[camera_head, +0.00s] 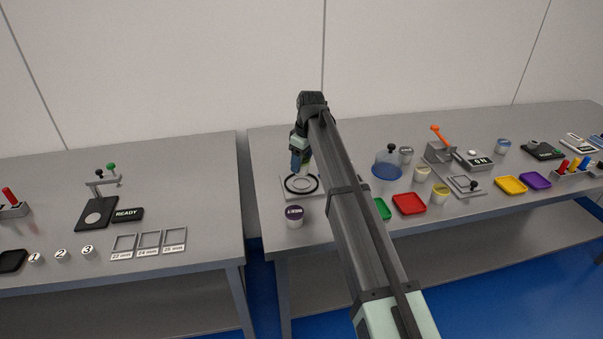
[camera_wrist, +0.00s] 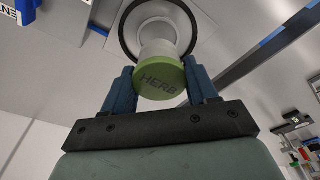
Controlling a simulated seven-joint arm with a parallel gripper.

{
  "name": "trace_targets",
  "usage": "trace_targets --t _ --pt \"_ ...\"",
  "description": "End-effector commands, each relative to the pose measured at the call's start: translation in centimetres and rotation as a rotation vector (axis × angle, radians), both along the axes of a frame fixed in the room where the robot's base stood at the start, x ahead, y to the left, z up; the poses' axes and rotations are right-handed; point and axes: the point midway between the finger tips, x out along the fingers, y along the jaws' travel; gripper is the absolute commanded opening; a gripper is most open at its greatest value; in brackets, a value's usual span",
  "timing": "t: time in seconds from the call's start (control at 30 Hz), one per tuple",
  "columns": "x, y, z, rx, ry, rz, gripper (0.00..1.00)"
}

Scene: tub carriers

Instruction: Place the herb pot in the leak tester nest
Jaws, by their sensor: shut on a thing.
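The herb pot (camera_wrist: 160,80) is a pale tub with a green lid marked HERB. My gripper (camera_wrist: 161,88) is shut on it, one blue finger on each side of the lid. In the head view my gripper (camera_head: 300,163) points down over the leak tester nest, and the pot is mostly hidden by the fingers. The nest (camera_head: 301,193) is a light plate with a black ring around a pale centre. In the wrist view the black ring (camera_wrist: 126,30) shows beyond the pot, which lines up roughly with the centre. I cannot tell whether the pot touches the nest.
A dark-lidded tub (camera_head: 294,212) stands just in front of the nest. Right of it are a blue domed item (camera_head: 386,170), a green tray (camera_head: 382,209), a red tray (camera_head: 408,204) and yellow-marked tubs (camera_head: 440,193). A gap separates the left table (camera_head: 190,205).

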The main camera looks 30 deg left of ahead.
Motion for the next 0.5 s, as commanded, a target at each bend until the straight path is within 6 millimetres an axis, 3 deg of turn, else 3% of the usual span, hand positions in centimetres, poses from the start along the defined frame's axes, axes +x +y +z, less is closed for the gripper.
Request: trace_targets --t 0.5 --pt "0.0 0.0 -4.5 0.0 0.0 0.001 0.26"
